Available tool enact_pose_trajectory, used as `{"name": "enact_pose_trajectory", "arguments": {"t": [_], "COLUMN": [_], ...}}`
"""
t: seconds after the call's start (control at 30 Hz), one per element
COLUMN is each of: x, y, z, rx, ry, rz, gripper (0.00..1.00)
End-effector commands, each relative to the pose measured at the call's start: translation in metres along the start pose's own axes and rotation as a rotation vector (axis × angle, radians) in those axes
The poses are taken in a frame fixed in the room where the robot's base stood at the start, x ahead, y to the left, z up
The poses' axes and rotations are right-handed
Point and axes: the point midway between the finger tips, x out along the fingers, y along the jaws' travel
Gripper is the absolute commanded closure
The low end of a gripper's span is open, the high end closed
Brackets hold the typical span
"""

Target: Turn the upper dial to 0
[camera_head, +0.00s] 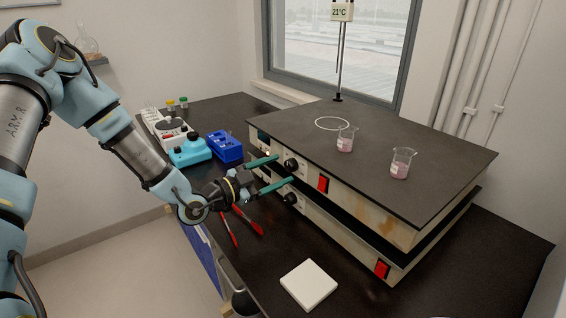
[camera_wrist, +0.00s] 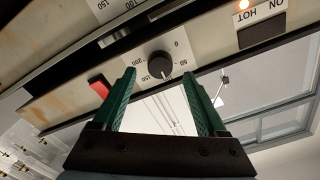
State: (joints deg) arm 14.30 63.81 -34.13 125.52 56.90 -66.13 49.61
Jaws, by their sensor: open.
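The upper dial (camera_head: 291,165) is a black round knob on the front of the upper hot plate (camera_head: 370,205). In the wrist view the upper dial (camera_wrist: 159,64) appears upside down, with a printed number scale around it. Its pale pointer mark seems to face the picture's bottom, between 50 and 150, away from the 0 (camera_wrist: 177,43). My gripper (camera_head: 285,168) has its two teal fingers apart, one on each side of the dial. In the wrist view my gripper (camera_wrist: 159,73) is empty, its fingertips close to the dial; contact cannot be told.
A lower dial (camera_head: 291,198) and lower plate sit just beneath. Red switches (camera_head: 323,184) are to the right. Two beakers (camera_head: 346,140) (camera_head: 401,163) stand on top. A blue rack (camera_head: 226,147), red-handled tools (camera_head: 246,220) and a white tile (camera_head: 309,284) lie on the dark bench.

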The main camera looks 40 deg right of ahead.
Motion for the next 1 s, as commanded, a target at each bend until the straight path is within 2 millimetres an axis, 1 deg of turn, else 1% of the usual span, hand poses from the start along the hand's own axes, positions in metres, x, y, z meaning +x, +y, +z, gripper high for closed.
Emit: {"name": "enact_pose_trajectory", "arguments": {"t": [0.03,0.2,0.53,1.0], "x": [0.007,0.021,0.024,0.023], "y": [-0.001,-0.001,0.000,0.000], "z": [-0.002,-0.001,0.001,0.001], "rx": [0.000,0.000,0.000,0.000], "ry": [0.001,0.000,-0.001,-0.001], "rz": [0.002,0.000,0.000,0.000], "gripper": [0.25,0.25,0.25,0.78]}}
